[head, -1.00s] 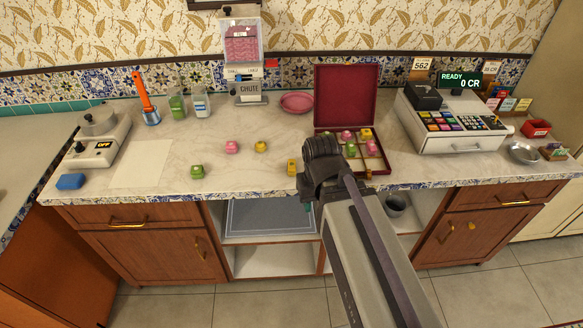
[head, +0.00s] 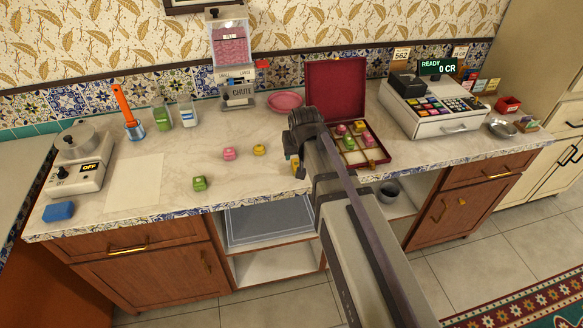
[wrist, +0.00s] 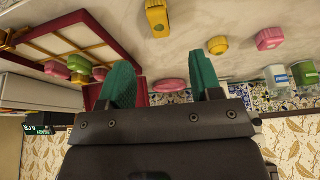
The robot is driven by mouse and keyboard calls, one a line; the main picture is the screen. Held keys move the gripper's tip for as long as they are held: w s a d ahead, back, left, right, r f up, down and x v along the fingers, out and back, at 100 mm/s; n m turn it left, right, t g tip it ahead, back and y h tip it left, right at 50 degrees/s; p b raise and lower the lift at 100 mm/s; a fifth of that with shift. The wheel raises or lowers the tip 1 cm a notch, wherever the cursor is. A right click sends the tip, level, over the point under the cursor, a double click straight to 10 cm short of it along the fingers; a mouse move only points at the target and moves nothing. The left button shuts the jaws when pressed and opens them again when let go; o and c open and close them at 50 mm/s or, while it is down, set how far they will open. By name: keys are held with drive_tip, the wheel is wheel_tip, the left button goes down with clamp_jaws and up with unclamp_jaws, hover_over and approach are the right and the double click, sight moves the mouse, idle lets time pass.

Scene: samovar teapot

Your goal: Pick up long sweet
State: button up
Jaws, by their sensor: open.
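A long yellow sweet (head: 295,167) lies on the counter, mostly hidden behind my arm in the head view. In the upside-down wrist view the long yellow sweet (wrist: 157,18) shows whole near the top edge. My gripper (wrist: 162,80) has its two teal fingers spread wide with nothing between them. The sweet is beyond the fingertips, apart from them.
A pink sweet (head: 229,153), a round yellow sweet (head: 259,149) and a green sweet (head: 199,183) lie to the left. An open red box (head: 335,88) with sweets in compartments stands right of my arm. A pink dish (head: 285,101) is behind.

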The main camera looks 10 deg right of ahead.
sight(296, 164)
drive_tip(key=b+x, duration=0.3)
drive_tip(key=x, duration=0.1)
drive_tip(key=b+x, duration=0.2)
drive_tip(key=shift+s+d+b, duration=0.1)
drive_tip(key=shift+d+b, duration=0.2)
drive_tip(key=shift+d, duration=0.1)
drive_tip(key=b+x, duration=0.4)
drive_tip(key=x, duration=0.1)
drive_tip(key=shift+a+f+b, duration=0.1)
drive_tip(key=shift+a+b, duration=0.15)
drive_tip(key=shift+b, duration=0.1)
drive_tip(key=shift+r, duration=0.25)
drive_tip(key=c, duration=1)
drive_tip(key=shift+p, duration=0.3)
